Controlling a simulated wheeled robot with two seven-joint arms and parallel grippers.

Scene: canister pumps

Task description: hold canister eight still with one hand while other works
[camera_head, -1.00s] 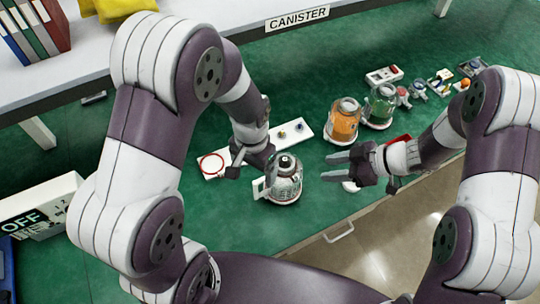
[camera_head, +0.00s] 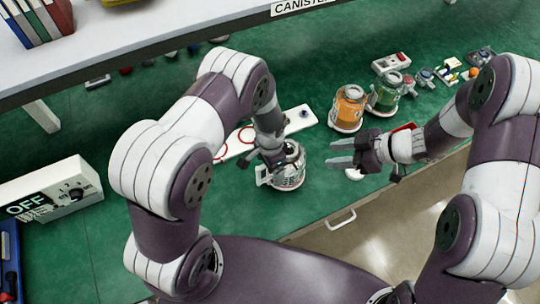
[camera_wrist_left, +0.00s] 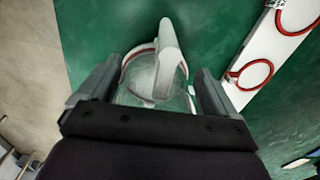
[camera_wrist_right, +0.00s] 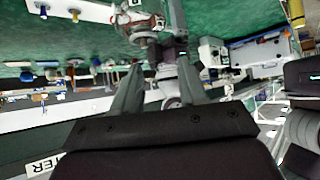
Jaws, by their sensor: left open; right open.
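A clear canister (camera_head: 290,172) with a white handle and a pale base stands on the green bench in the head view. No number can be read on it. My left gripper (camera_head: 270,160) is at it from above and partly hides it. In the left wrist view the canister (camera_wrist_left: 150,88) lies between the two open fingers (camera_wrist_left: 145,92), with gaps beside it. My right gripper (camera_head: 343,153) is open and empty to the right of the canister, its fingers pointing left. In the right wrist view nothing is clearly held between its fingers (camera_wrist_right: 155,92).
An orange canister (camera_head: 348,110) and a green canister (camera_head: 385,94) stand behind my right gripper. A white strip (camera_head: 298,117) with red rings lies behind the clear canister. A box reading OFF (camera_head: 60,192) stands at left. Small parts lie at the back right. The front edge is close.

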